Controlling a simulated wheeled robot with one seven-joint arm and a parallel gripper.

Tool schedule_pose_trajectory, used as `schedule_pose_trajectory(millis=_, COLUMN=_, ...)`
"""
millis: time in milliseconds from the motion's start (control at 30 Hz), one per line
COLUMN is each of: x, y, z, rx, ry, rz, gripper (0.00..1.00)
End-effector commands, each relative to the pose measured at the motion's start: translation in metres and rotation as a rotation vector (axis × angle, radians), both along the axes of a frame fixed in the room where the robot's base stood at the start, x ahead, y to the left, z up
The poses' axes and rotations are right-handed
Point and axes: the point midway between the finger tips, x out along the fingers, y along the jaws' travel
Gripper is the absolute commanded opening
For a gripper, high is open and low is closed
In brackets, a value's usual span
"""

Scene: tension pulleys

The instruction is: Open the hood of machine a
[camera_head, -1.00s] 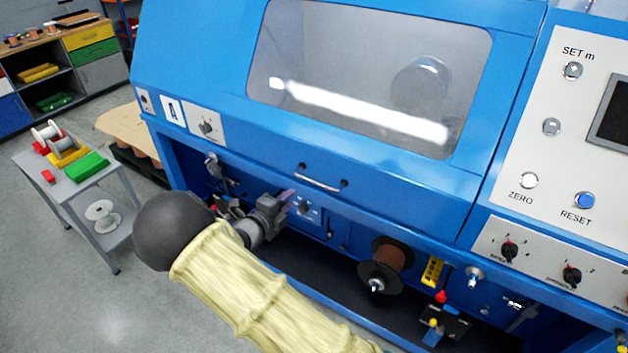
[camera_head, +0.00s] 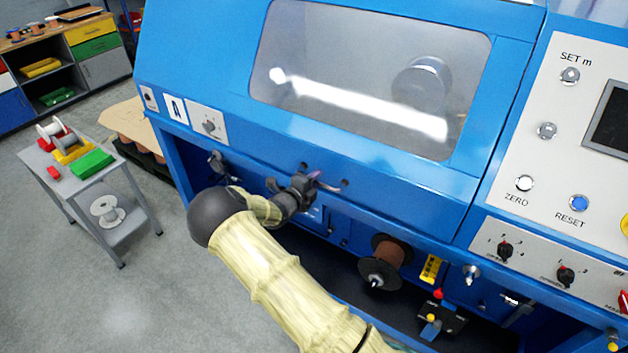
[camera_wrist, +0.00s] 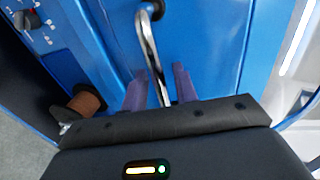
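Machine a's blue hood (camera_head: 395,163) is down, with a clear window (camera_head: 350,95) in it. A curved metal handle (camera_wrist: 147,45) is fixed to its lower front; in the head view my gripper (camera_head: 314,184) partly covers it. In the wrist view my gripper (camera_wrist: 160,88) has its two purple fingers apart, one on each side of the handle bar, with visible gaps. The bar runs down between the fingers towards the palm. I cannot tell whether either finger touches it.
A brown wire spool (camera_head: 388,258) sticks out below the hood. A control panel (camera_head: 540,150) with buttons and knobs is at the right. A grey cart (camera_head: 75,185) with spools and coloured bins stands at the left, with open floor near it.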

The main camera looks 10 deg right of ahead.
Motion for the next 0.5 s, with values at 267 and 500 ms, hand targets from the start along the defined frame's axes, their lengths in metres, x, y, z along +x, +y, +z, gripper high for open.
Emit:
schedule_pose_trajectory(millis=267, x=-0.0003, y=0.0011, z=-0.0001, rx=0.000, ry=0.000, rz=0.001, gripper=0.04)
schedule_pose_trajectory(millis=500, x=-0.0004, y=0.0028, z=0.0002, rx=0.000, ry=0.000, rz=0.003, gripper=0.00)
